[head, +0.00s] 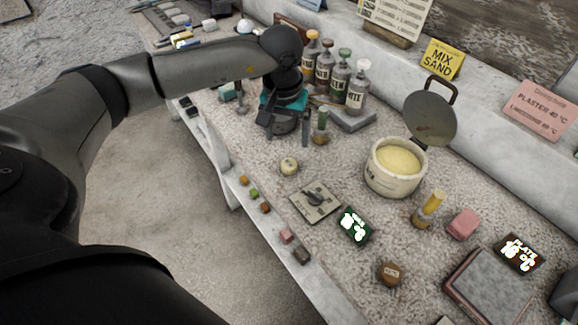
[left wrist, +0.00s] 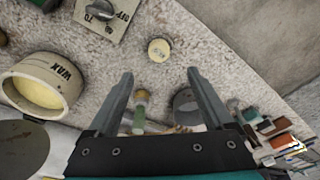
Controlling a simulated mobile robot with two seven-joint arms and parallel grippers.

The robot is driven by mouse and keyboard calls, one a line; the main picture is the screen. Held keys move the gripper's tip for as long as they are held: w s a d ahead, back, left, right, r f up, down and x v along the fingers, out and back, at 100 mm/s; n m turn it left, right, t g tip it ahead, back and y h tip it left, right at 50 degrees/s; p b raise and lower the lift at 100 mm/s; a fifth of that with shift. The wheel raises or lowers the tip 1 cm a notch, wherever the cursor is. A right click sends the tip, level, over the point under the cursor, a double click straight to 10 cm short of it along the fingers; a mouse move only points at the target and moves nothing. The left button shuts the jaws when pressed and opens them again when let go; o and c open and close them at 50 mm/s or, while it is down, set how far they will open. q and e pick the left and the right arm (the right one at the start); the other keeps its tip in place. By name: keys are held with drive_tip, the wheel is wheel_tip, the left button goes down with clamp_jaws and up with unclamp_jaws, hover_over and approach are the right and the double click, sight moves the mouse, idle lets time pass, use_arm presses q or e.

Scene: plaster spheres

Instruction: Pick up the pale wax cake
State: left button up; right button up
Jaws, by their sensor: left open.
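A small, round, pale yellow cake (head: 288,166), which I take to be the pale wax cake, lies flat on the speckled bench top near its front edge. In the left wrist view the cake (left wrist: 159,49) sits just beyond the fingertips, roughly centred between them, and has a faint mark on top. My left gripper (head: 287,130) is open and empty, above the bench on the bottle side of the cake; its two fingers (left wrist: 160,75) are spread wide and do not touch it. My right gripper is not in view.
A dial plate (head: 316,202) and a lit green display (head: 355,227) lie near the cake. The wax pot (head: 394,170) with its raised lid (head: 430,118) stands to the right. Labelled bottles (head: 357,88) stand behind my gripper. Small coloured blocks (head: 254,194) line the front edge.

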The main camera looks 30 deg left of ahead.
sight(289, 164)
use_arm(q)
drive_tip(key=f, duration=0.3)
drive_tip(key=w+f, duration=0.1)
drive_tip(key=f, duration=0.6)
drive_tip(key=shift+w+a+b, duration=0.15)
drive_tip(key=shift+b, duration=0.25)
drive_tip(key=shift+c, duration=0.4)
clamp_jaws()
